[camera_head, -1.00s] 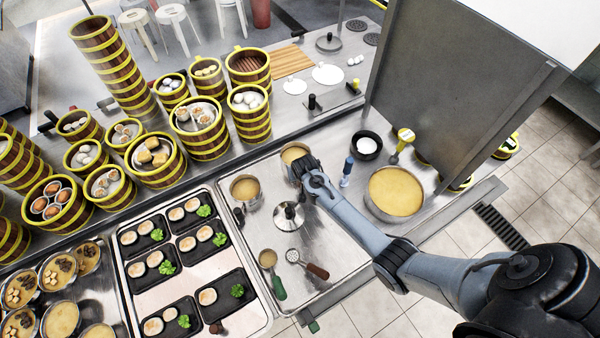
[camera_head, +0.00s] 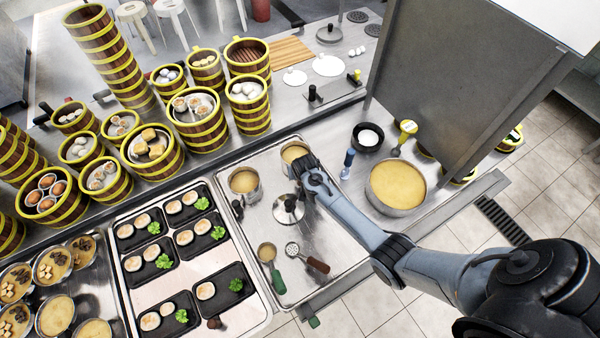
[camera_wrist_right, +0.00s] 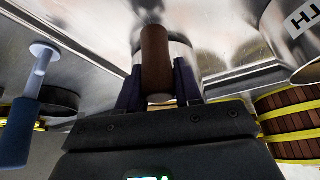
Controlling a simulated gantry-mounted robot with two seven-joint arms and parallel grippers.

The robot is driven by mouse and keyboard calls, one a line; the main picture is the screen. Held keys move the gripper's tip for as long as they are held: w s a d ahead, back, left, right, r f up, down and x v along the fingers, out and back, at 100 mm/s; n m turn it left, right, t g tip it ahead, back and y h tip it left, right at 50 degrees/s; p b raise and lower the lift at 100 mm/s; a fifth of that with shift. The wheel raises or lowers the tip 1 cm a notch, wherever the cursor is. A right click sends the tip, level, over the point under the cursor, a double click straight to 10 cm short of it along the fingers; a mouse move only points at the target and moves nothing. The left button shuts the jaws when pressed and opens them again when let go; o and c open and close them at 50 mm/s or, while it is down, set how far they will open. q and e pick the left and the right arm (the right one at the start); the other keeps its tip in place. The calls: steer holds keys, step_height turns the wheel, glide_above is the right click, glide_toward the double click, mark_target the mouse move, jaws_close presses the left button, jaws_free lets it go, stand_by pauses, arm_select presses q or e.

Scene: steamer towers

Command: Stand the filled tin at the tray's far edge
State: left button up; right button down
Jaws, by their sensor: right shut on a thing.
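A round metal tin filled with pale yellow stuff (camera_head: 294,152) is at the far right corner of the metal tray (camera_head: 335,228). My right gripper (camera_head: 306,168) is at the tin's near side. In the right wrist view its fingers (camera_wrist_right: 158,88) are shut on the tin's brown handle (camera_wrist_right: 156,60), with the shiny tin wall behind. Whether the tin's base touches the tray is hidden. A second filled tin (camera_head: 244,181) stands at the tray's far left corner. My left gripper is not in view.
A metal lid (camera_head: 288,209), a green-handled ladle (camera_head: 270,265) and a brown-handled strainer (camera_head: 305,258) lie on the tray. A blue-handled tool (camera_head: 347,164), black bowl (camera_head: 368,137) and large yellow-filled pan (camera_head: 396,187) are to the right. Steamer towers (camera_head: 202,125) stand beyond.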

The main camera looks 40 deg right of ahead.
steer(key=shift+f+b, duration=0.3)
steer(key=shift+f, duration=0.05)
stand_by(0.6)
steer(key=c, duration=0.7)
jaws_free()
steer(key=shift+w, duration=0.1)
steer(key=shift+f, duration=0.15)
steer(key=shift+s+r, duration=0.2)
steer(key=shift+r, duration=0.25)
steer(key=p+v, duration=0.1)
steer(key=v, duration=0.9)
steer(key=shift+s+f, duration=0.1)
